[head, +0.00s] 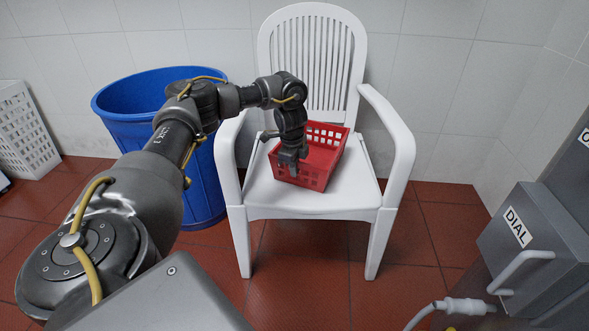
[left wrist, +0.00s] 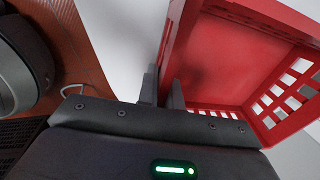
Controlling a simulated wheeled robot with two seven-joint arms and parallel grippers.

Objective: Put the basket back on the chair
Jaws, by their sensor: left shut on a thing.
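The red basket (head: 325,160) is on the seat of the white chair (head: 261,197), between its armrests and turned at an angle. From the head view I cannot tell whether its whole base rests on the seat. My left gripper (head: 287,168) is shut on the basket's near left wall and hides part of it. In the left wrist view the basket (left wrist: 225,65) opens toward the camera, with its wall between the fingers of my left gripper (left wrist: 163,90). My right gripper is not in view.
A blue bin (head: 205,185) stands left of the chair, beneath my left arm. A white perforated crate (head: 25,130) is at the far left. A tiled wall is behind the chair.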

